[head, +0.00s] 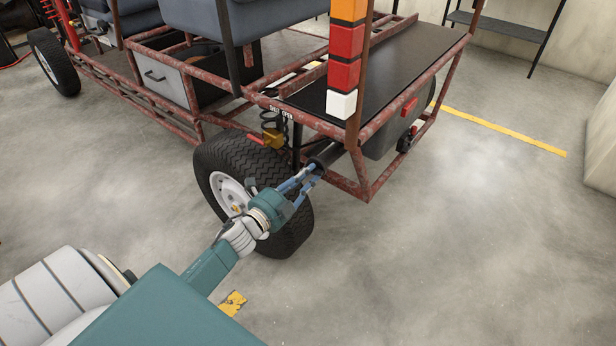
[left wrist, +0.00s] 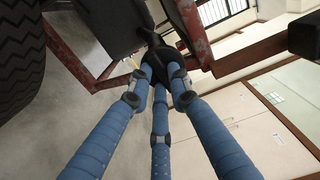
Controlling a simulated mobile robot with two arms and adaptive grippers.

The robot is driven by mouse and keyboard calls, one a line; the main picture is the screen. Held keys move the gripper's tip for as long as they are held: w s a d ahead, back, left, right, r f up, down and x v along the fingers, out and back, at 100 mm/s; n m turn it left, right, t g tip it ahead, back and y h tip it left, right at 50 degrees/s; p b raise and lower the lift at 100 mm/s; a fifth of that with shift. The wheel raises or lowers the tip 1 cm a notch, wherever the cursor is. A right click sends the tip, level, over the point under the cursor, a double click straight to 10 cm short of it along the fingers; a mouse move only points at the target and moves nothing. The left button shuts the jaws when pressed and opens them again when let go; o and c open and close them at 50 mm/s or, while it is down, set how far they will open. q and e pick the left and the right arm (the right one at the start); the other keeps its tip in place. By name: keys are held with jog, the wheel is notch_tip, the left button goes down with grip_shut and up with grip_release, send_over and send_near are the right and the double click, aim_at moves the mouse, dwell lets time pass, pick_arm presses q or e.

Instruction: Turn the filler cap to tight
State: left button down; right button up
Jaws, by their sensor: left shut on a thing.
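The filler cap (left wrist: 158,57) is black and sits among the fingertips in the left wrist view. In the head view a black cylindrical part (head: 326,154) shows at the kart's rear corner, just beyond the fingers; I cannot tell cap from neck there. My left gripper (head: 311,171) reaches over the rear wheel with its blue fingers shut around the cap. The left wrist view shows its three fingers (left wrist: 160,75) closing on the cap from several sides. The fingers hide much of the cap, and no tightness mark is readable. My right gripper is not in view.
The rusty red kart frame (head: 362,188) runs close beside the fingers. The rear wheel (head: 290,235) stands under my left gripper. A dark grey tank (head: 385,138) hangs under the black deck (head: 400,60). The floor at the right is clear.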

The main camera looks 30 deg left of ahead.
pick_arm(q)
jog(key=shift+f+m, duration=0.1)
jog(key=shift+m, duration=0.3)
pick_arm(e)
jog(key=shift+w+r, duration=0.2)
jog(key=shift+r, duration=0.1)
pick_arm(q)
jog(key=c, duration=1.6)
grip_release()
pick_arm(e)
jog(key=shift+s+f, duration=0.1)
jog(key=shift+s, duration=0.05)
pick_arm(q)
jog(key=s, duration=0.8)
jog(key=s+a, duration=0.1)
jog(key=s, duration=0.3)
